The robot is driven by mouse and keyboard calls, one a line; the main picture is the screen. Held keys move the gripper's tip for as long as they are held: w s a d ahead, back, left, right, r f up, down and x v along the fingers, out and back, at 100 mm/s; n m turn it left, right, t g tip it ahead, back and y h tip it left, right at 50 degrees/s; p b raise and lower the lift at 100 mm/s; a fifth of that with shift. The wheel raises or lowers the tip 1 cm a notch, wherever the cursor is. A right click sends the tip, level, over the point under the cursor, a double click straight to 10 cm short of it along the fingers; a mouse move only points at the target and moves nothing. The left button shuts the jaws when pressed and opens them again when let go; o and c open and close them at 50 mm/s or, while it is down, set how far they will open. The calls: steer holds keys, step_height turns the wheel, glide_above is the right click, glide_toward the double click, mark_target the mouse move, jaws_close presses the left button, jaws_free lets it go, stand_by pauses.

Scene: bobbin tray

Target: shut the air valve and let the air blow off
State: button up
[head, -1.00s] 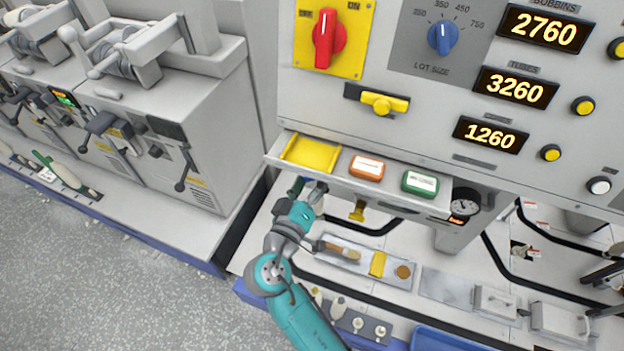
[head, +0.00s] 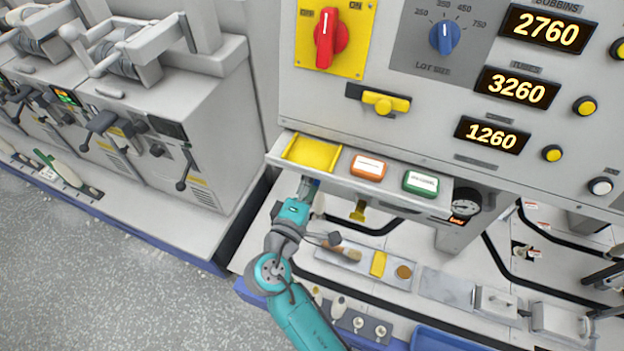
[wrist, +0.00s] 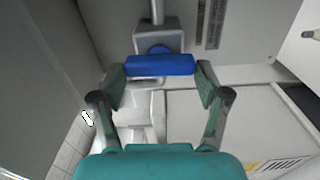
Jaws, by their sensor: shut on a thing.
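The air valve has a blue bar handle (wrist: 162,65) on a grey body with a pipe (wrist: 157,12) above it in the wrist view. The handle lies crosswise to that pipe in the picture. My gripper (wrist: 161,80) has its two green finger pads at the handle's two ends and is shut on it. In the head view my gripper (head: 308,187) is under the ledge, below the yellow tray, and mostly hides the handle. The round pressure gauge (head: 465,207) is under the ledge's right end; its needle is too small to read.
The ledge carries a yellow tray (head: 312,153), an orange button (head: 368,167) and a green button (head: 420,182). A yellow piece (head: 358,211) hangs below it. A brush (head: 342,248) lies on the lower deck. Grey machines (head: 175,130) stand left, beyond a gap.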

steer(key=shift+n, duration=0.4)
steer(key=o, duration=1.2)
steer(key=shift+c, duration=0.2)
steer(key=v, duration=1.2)
steer(key=shift+f, duration=0.1)
